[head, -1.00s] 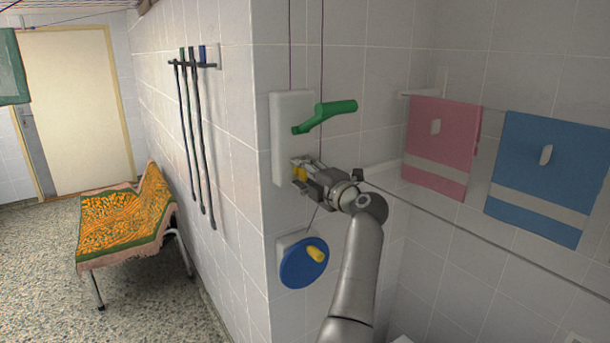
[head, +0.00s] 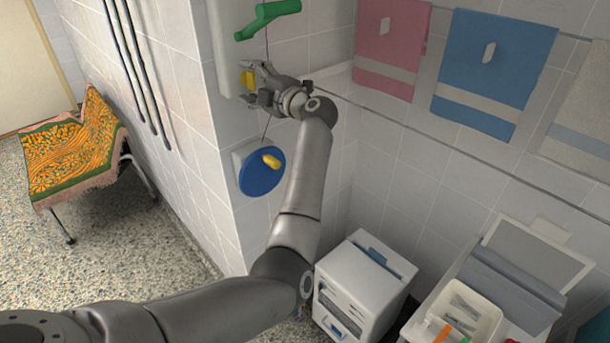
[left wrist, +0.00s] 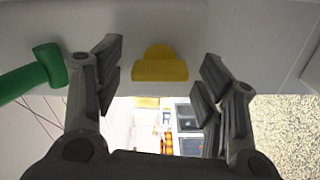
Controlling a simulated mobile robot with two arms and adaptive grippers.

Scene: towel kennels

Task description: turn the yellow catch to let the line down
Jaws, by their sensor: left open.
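The yellow catch (head: 248,79) sits on the white wall plate (head: 229,45), below a green lever (head: 268,18). My left gripper (head: 255,82) is in front of the plate at the catch. In the left wrist view the catch (left wrist: 160,66) shows between the two open fingers (left wrist: 158,82), with a gap on each side. The green lever (left wrist: 32,74) is at the left of that view. A dark line (head: 265,128) runs down from behind the gripper to a blue wheel (head: 262,172) with a yellow knob (head: 271,161). My right gripper is not in view.
A white cabinet (head: 362,285) and a tray of small items (head: 490,318) stand low at right. A cloth-covered bench (head: 68,150) is at left.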

